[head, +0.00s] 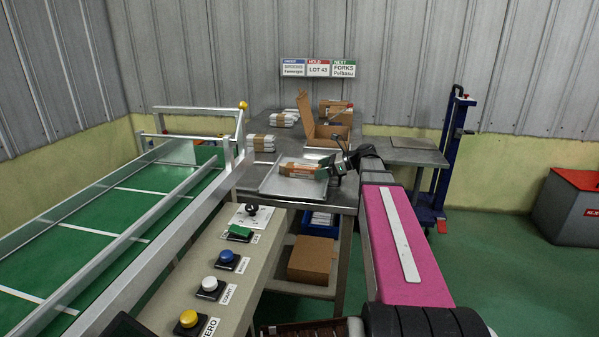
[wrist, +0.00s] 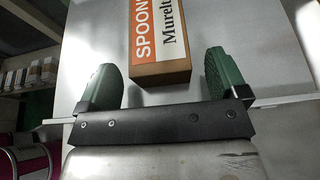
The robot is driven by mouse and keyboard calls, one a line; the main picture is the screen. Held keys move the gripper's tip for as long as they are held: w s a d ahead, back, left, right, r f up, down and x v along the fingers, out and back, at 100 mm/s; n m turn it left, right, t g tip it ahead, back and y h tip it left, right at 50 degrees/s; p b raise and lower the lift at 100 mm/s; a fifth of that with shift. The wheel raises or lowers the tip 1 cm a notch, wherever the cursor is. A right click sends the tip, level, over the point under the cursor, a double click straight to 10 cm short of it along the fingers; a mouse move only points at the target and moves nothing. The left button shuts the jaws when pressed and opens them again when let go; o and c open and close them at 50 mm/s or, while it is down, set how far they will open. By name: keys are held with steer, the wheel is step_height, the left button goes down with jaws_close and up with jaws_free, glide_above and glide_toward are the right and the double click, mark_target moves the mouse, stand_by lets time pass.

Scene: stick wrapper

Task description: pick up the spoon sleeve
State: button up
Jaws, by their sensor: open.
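The spoon sleeve (wrist: 159,42) is a brown carton with an orange "SPOON" band and a white label reading "Murelt". It lies on the metal tray (head: 269,186) on the table. In the wrist view its near end sits between the two green fingertips of my gripper (wrist: 163,82), with a gap on both sides. My gripper is open and not touching the sleeve as far as I can see. The sleeve's far end is cut off at the top of the wrist view. In the head view the sleeve (head: 298,170) lies just left of my gripper (head: 328,172).
An open cardboard box (head: 326,132) stands behind the tray. White wrapped stacks (head: 262,143) sit at the table's left. A green conveyor (head: 120,205) with metal rails runs at the left, beside a button panel (head: 213,272). A brown box (head: 311,260) is on the shelf below.

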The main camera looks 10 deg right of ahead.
steer(key=shift+x, duration=1)
steer(key=c, duration=1)
steer(key=shift+r, duration=0.15)
